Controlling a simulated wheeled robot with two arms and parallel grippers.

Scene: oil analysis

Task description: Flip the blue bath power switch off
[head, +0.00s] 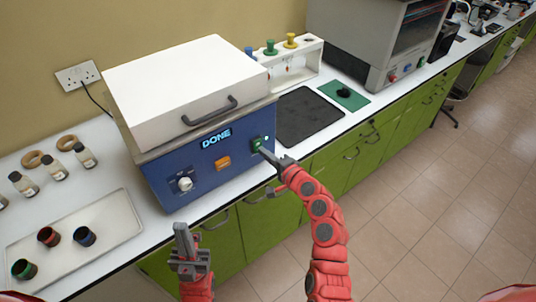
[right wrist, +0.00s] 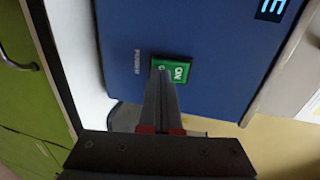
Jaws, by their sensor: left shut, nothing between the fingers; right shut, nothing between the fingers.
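The blue bath (head: 205,165) stands on the white bench with its white lid (head: 180,90) down and "DONE" lit on its front. Its green power switch (head: 257,145) is at the right end of the front panel. My left gripper (head: 183,240) is shut and empty, in front of the bench and below the bath.
A tray (head: 115,215) with several small cups lies at left, near small bottles (head: 55,168) and rings. A black mat (head: 308,115) lies right of the bath. Behind it stands a white rack (head: 300,62) with coloured stoppers. A grey machine (head: 375,40) is further right.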

